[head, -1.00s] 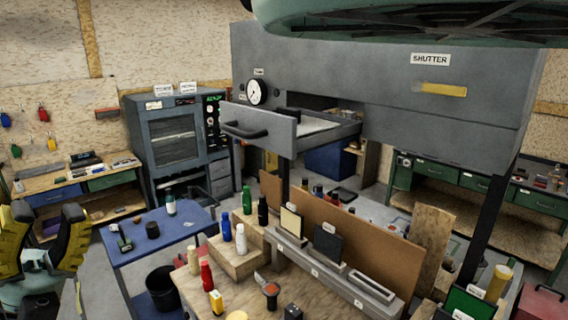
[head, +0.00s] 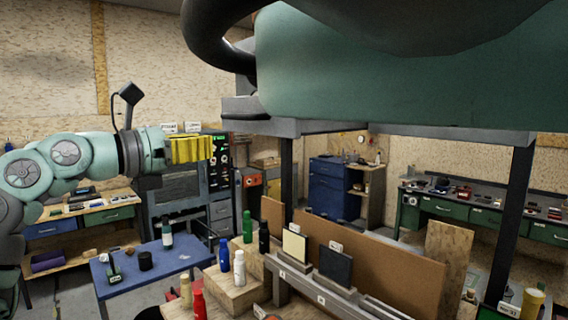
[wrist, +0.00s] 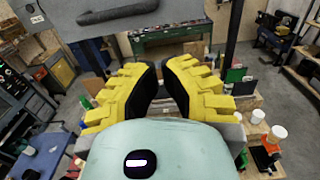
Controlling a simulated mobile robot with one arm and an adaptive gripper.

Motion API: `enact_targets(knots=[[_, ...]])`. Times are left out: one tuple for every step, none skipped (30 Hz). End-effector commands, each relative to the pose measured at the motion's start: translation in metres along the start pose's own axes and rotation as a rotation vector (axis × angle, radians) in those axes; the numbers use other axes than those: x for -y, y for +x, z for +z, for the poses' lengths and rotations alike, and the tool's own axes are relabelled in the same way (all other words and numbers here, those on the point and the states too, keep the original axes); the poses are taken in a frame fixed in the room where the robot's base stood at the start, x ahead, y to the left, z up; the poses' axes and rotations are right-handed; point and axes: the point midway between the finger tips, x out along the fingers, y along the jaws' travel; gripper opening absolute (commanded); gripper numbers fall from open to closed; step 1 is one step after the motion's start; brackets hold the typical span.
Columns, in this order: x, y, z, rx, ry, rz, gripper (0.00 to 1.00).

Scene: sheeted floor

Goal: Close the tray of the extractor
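The extractor (head: 450,131) is a grey hood on dark posts; in the head view mostly its lower edge shows, with a large green shape covering the rest. The tray is largely hidden there. In the wrist view, a grey panel that looks like the tray front (wrist: 183,12) crosses the top, with a dark bar handle (wrist: 118,12). My gripper (head: 208,148), with yellow fingers, is left of the extractor in the head view. In the wrist view my gripper (wrist: 159,64) is empty, with a narrow gap between its fingertips. The handle appears beyond the fingertips, not touching them.
A wooden bench (head: 225,290) with bottles and upright boards stands below the extractor. A blue table (head: 185,257) is to its left. A dark oven-like cabinet (head: 165,200) stands behind my gripper.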

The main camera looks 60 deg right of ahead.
Motion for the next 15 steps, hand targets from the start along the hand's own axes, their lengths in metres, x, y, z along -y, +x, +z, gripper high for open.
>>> enact_targets(knots=[[0.002, 0.008, 0.005, -0.003, -0.006, -0.006, 0.0], [0.002, 0.013, 0.005, -0.002, -0.007, -0.008, 0.0], [0.002, 0.02, 0.006, -0.002, -0.007, -0.008, 0.0], [0.002, 0.025, 0.007, 0.0, -0.008, -0.009, 0.0], [0.002, 0.031, 0.008, 0.001, -0.008, -0.009, 0.0], [0.003, 0.038, 0.008, -0.001, -0.009, -0.01, 0.0], [0.003, 0.044, 0.007, -0.003, -0.009, -0.01, 0.0], [0.003, 0.05, 0.007, -0.002, -0.01, -0.011, 0.0], [0.003, 0.057, 0.007, -0.002, -0.012, -0.011, 0.0], [0.003, 0.063, 0.007, -0.002, -0.011, -0.012, 0.0], [0.004, 0.068, 0.007, -0.002, -0.01, -0.011, 0.0], [0.003, 0.075, 0.008, 0.0, -0.009, -0.01, 0.0], [0.003, 0.081, 0.008, 0.002, -0.008, -0.011, 0.0], [0.003, 0.086, 0.008, 0.001, -0.009, -0.009, 0.0], [0.003, 0.093, 0.007, 0.0, -0.009, -0.009, 0.0]])
